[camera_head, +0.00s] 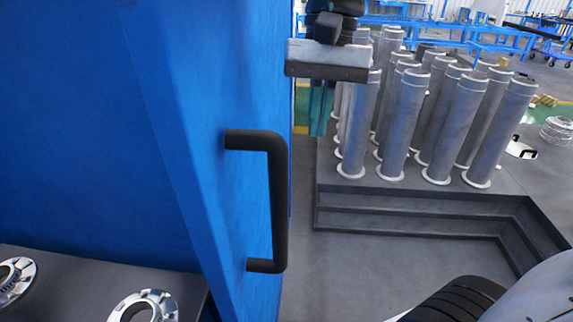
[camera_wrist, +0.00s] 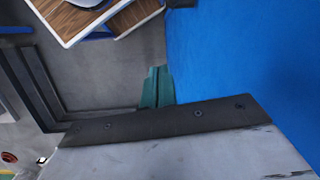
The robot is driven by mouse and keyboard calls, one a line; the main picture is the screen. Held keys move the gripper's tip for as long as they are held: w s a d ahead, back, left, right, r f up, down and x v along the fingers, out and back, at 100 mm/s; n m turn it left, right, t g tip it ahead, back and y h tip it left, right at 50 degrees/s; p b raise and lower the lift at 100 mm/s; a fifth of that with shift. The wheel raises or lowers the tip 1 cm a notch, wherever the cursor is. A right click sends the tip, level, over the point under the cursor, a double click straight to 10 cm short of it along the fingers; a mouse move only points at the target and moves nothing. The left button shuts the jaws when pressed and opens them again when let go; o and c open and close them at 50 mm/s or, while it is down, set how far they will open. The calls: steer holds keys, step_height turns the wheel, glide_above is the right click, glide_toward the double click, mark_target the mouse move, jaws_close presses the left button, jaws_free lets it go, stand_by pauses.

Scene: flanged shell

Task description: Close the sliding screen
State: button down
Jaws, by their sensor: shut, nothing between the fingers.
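The sliding screen (camera_head: 185,120) is a tall blue panel on the left of the head view. A black D-shaped handle (camera_head: 280,200) stands upright on its edge face. A blue surface, seemingly the screen (camera_wrist: 240,60), fills the right of the wrist view. My gripper (camera_head: 319,120), with teal fingers below a grey and black body, is right of the screen's edge, above and to the right of the handle and apart from it. In the wrist view, the gripper's fingers (camera_wrist: 156,80) are together and empty, beside the blue surface. The body hides part of them.
Several flanged grey cylinders (camera_head: 410,115) stand on a stepped dark platform (camera_head: 420,215) at right. Flanged metal rings (camera_head: 145,305) lie on a dark surface at lower left. Wood-edged boards (camera_wrist: 90,20) show atop the wrist view. Grey floor (camera_head: 340,265) beside the handle is clear.

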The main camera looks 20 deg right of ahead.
mark_target(286, 168)
step_height(286, 168, up, 6)
steer(key=a+m+g, duration=0.1)
steer(key=a+m, duration=0.1)
steer(key=m, duration=0.1)
steer(key=shift+m+g+y, duration=0.3)
steer(key=shift+m+y, duration=0.1)
steer(key=shift+m, duration=0.1)
steer(key=shift+s+a+f, duration=0.85)
steer(key=shift+s+f, duration=0.1)
steer(key=shift+f, duration=0.65)
steer(key=shift+s+a+f, duration=0.8)
steer(key=shift+s+f, duration=0.1)
steer(key=shift+f, duration=0.7)
steer(key=shift+s+a+f, duration=0.85)
steer(key=shift+s+f, duration=0.1)
steer(key=shift+f, duration=0.65)
